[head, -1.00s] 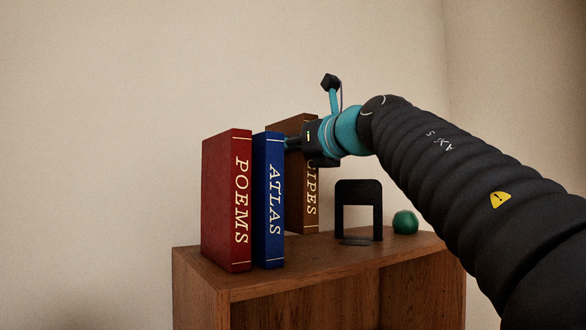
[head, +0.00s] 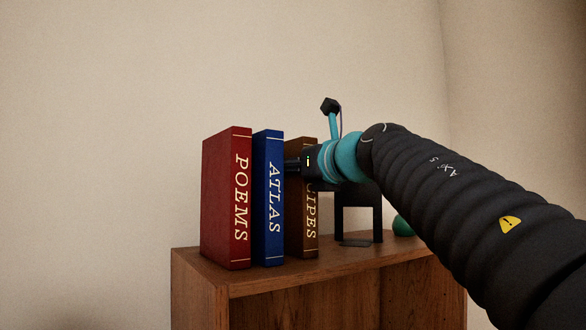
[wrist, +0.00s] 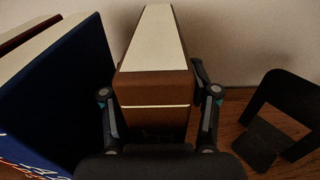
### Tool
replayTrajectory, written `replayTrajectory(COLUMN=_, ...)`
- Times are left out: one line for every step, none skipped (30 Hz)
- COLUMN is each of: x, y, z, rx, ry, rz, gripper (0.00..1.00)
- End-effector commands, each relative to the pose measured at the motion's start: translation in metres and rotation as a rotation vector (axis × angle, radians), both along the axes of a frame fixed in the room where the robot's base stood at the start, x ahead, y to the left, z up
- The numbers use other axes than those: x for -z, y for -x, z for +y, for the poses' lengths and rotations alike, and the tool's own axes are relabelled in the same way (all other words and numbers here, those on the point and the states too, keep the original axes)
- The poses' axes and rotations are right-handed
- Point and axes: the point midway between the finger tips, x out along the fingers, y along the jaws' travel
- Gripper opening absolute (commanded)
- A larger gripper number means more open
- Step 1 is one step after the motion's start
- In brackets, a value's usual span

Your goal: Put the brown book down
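The brown book (head: 303,240), lettered in cream with only "IPES" clear, stands upright at the right of the blue book, its lower edge at the shelf top. Whether it bears fully on the wood I cannot tell. In the wrist view the brown book (wrist: 155,86) is between the two fingers of my gripper (wrist: 158,105), one on each side. My gripper (head: 292,165) is shut on its upper part. The gripper hides part of the spine and lettering in the head view.
The blue ATLAS book (head: 268,200) and red POEMS book (head: 226,200) stand at the left. A black bookend (head: 358,222) and a green ball (head: 402,227) are at the right on the wooden shelf (head: 300,275). A narrow gap separates brown from blue.

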Motion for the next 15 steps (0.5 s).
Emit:
replayTrajectory(x=0.0, y=0.0, z=0.0, rx=0.0, ry=0.0, rz=0.0, gripper=0.6)
replayTrajectory(x=0.0, y=0.0, z=0.0, rx=0.0, ry=0.0, rz=0.0, gripper=0.6)
replayTrajectory(x=0.0, y=0.0, z=0.0, rx=0.0, ry=0.0, rz=0.0, gripper=0.6)
replayTrajectory(x=0.0, y=0.0, z=0.0, rx=0.0, ry=0.0, rz=0.0, gripper=0.6)
replayTrajectory(x=-0.001, y=0.0, z=0.0, rx=0.0, ry=0.0, rz=0.0, gripper=0.6)
replayTrajectory(x=-0.003, y=0.0, z=0.0, rx=0.0, ry=0.0, rz=0.0, gripper=0.6)
replayTrajectory(x=-0.003, y=0.001, z=-0.001, rx=0.001, ry=-0.001, rz=-0.001, gripper=0.6)
replayTrajectory(x=-0.003, y=0.003, z=-0.003, rx=0.001, ry=-0.001, rz=-0.001, gripper=0.6)
replayTrajectory(x=-0.002, y=0.007, z=-0.005, rx=0.002, ry=-0.001, rz=-0.001, gripper=0.6)
replayTrajectory(x=-0.002, y=0.01, z=-0.007, rx=0.002, ry=0.001, rz=-0.001, gripper=0.6)
replayTrajectory(x=-0.002, y=0.014, z=-0.01, rx=0.002, ry=0.001, rz=-0.001, gripper=0.6)
replayTrajectory(x=-0.002, y=0.02, z=-0.014, rx=0.003, ry=0.001, rz=-0.002, gripper=0.6)
replayTrajectory(x=-0.002, y=0.024, z=-0.017, rx=0.003, ry=0.0, rz=-0.002, gripper=0.6)
replayTrajectory(x=-0.002, y=0.03, z=-0.021, rx=0.003, ry=0.0, rz=-0.002, gripper=0.6)
replayTrajectory(x=-0.002, y=0.036, z=-0.026, rx=0.004, ry=0.0, rz=-0.001, gripper=0.6)
